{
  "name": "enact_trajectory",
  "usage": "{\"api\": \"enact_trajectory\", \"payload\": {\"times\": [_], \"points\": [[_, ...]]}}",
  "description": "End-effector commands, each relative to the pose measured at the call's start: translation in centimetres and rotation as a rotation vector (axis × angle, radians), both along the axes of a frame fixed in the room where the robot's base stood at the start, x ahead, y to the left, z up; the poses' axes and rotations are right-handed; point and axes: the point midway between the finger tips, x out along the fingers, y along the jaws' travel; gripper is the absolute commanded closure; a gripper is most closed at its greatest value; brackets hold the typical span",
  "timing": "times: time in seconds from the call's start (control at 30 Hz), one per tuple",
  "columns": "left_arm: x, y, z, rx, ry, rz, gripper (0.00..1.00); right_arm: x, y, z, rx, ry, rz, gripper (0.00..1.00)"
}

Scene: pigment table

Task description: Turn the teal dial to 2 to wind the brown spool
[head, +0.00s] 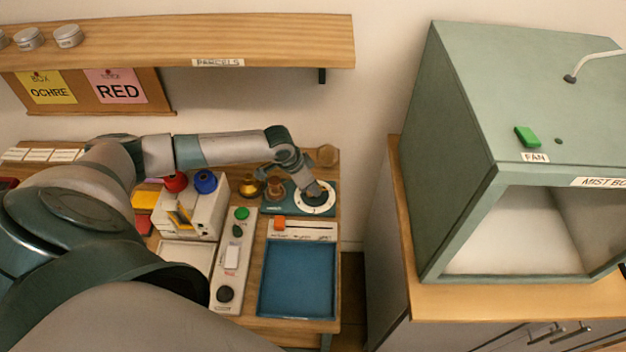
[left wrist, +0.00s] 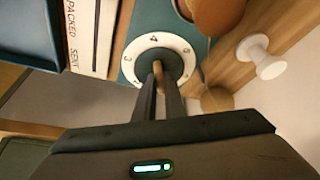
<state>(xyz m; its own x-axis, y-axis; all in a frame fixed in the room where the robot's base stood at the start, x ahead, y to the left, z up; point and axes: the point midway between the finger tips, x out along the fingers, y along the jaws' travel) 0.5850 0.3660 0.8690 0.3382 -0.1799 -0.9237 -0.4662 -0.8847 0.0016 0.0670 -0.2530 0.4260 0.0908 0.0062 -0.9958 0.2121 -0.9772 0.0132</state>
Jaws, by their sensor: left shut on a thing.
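The teal dial has a white numbered ring (head: 328,208) around a dark knob, on a teal plate at the right end of the table. In the left wrist view the ring (left wrist: 134,56) shows a 4 at its top, and my left gripper (left wrist: 159,78) is shut on the dial's knob, with a tan strip between the fingers. Which number the knob points to is hard to tell. In the head view my left gripper (head: 313,192) comes down onto the dial from behind. A brown rounded thing, perhaps the spool (left wrist: 218,14), shows beside the dial. My right gripper is out of view.
Brown-gold spool-like pieces (head: 275,187) stand left of the dial. A slider panel with an orange knob (head: 279,223) and a blue tray (head: 298,280) lie in front. A white box (head: 205,215) with red and blue spools stands left. A green cabinet (head: 470,150) stands right.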

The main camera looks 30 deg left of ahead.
Motion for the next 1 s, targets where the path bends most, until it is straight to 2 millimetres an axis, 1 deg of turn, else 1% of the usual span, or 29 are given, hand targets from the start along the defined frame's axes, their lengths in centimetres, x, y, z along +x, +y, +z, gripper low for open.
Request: {"api": "enact_trajectory", "payload": {"times": [0.27,0.8,1.0], "points": [[0.3,0.3,-0.3,-0.001,-0.002,-0.257,1.0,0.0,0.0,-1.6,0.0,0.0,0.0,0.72],[0.7,0.4,-0.4,0.001,-0.004,-0.771,1.0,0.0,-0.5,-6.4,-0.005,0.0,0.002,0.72],[0.8,0.4,-0.2,0.0,-0.004,-0.939,1.0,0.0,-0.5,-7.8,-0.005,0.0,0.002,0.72]]}}
